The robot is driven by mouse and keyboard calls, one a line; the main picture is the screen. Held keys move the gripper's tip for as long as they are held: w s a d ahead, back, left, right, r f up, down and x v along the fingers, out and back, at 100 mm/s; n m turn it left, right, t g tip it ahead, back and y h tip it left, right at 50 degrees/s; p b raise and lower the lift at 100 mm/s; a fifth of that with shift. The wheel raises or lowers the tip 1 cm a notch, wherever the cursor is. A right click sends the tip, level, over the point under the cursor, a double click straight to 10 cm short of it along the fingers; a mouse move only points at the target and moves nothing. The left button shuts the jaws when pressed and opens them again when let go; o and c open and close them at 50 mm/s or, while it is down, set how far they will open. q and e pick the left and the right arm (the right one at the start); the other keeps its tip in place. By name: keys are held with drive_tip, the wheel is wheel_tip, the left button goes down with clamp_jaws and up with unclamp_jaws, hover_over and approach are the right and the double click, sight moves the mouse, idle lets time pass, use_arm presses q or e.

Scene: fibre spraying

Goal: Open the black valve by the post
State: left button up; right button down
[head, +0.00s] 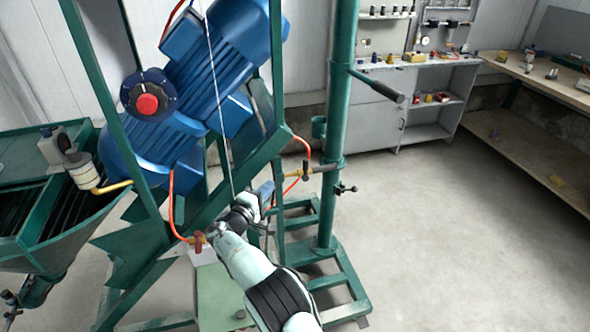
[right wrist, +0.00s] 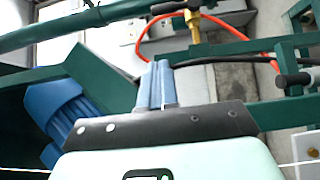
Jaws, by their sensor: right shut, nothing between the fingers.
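The green post (head: 335,130) stands upright at the middle of the head view. A brass fitting (head: 298,174) with a small black valve handle (head: 306,170) and orange hose sits just left of it. A small black fitting (head: 346,188) sticks out on the post's right side. In the right wrist view a brass valve (right wrist: 195,28) with a dark handle (right wrist: 190,5) is at the top, ahead of my fingers. My right gripper (head: 267,188) has blue fingers, shut and empty, left of and below the brass fitting. They also show in the wrist view (right wrist: 157,72), apart from the valve. My left gripper is not in view.
A blue motor (head: 225,60) with a red button (head: 146,103) sits on the green frame left of my arm. A lever with a black grip (head: 377,86) juts right from the post. A red-handled valve (head: 199,241) is near my forearm. Floor at right is clear.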

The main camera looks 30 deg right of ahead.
sight(305, 170)
drive_tip(key=shift+d, duration=0.15)
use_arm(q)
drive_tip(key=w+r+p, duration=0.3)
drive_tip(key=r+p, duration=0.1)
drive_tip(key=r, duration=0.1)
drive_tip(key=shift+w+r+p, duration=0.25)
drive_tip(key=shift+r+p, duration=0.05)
use_arm(e)
drive_tip(key=s+d+x, duration=0.1)
drive_tip(key=s+x, duration=0.1)
drive_tip(key=x, duration=1)
drive_tip(key=shift+d, duration=0.6)
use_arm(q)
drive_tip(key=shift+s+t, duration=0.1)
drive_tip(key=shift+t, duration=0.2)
use_arm(e)
drive_tip(key=shift+s, duration=0.1)
